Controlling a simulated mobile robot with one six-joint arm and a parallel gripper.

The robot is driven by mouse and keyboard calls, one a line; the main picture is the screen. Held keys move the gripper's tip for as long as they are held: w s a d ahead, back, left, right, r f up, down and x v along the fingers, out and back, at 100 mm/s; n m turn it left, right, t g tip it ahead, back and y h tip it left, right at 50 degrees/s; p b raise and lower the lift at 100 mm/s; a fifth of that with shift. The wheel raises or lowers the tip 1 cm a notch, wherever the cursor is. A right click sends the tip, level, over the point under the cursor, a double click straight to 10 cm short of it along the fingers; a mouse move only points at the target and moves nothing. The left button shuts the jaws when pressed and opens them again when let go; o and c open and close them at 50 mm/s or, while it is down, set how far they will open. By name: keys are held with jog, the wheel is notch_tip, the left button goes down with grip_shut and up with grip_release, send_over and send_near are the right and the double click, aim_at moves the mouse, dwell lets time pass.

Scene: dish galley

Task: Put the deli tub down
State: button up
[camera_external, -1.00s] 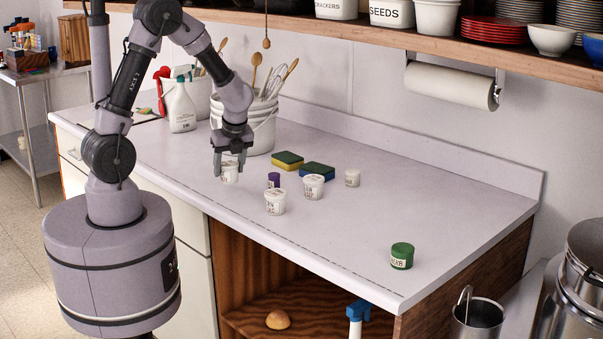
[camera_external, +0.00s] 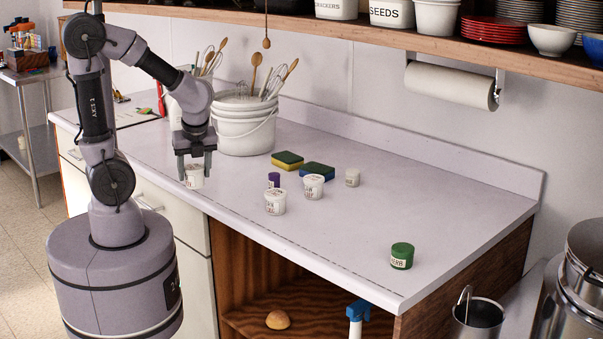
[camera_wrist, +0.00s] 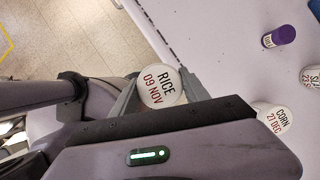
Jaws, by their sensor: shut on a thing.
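A white deli tub (camera_external: 195,177) with a lid reading RICE 09 NOV is between the fingers of my gripper (camera_external: 194,168), near the counter's front edge at the left. In the wrist view the tub (camera_wrist: 160,87) shows its lid face-on, with a finger on each side. My gripper is shut on it. I cannot tell whether its base touches the counter (camera_external: 340,235). Another white tub, labelled CORN 27 DEC (camera_wrist: 272,121), stands to the right in the wrist view.
Sponges (camera_external: 288,160) and a utensil bucket (camera_external: 245,128) are behind. A green jar (camera_external: 402,256) is far right, with clear counter before it.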

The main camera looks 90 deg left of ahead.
jog(key=w+r+m+t+p, duration=0.25)
jog(key=w+m, duration=0.25)
jog(key=w, duration=1)
jog(key=w+r+m+t+p, duration=0.2)
jog(key=w+r+m+p, duration=0.3)
jog(key=w, duration=1)
jog(key=w+d+f+m+h, duration=0.1)
jog(key=w+f+m, duration=0.15)
jog(key=w, duration=0.35)
jog(key=w+d+f+m+h, duration=0.1)
jog(key=w+d+f+m, duration=0.15)
jog(key=w, duration=0.35)
jog(key=shift+m+t, duration=0.3)
jog(key=shift+t, duration=0.05)
jog(key=f+b, duration=0.1)
jog(key=f, duration=0.1)
jog(key=f+b, duration=0.1)
jog(key=f, duration=0.2)
jog(key=f+b, duration=0.1)
jog(key=f, duration=0.2)
jog(key=shift+s+a+f, duration=0.2)
jog(key=shift+a+f, duration=0.05)
jog(key=shift+a, duration=0.1)
jog(key=shift+r, duration=0.15)
jog(key=o, duration=1.4)
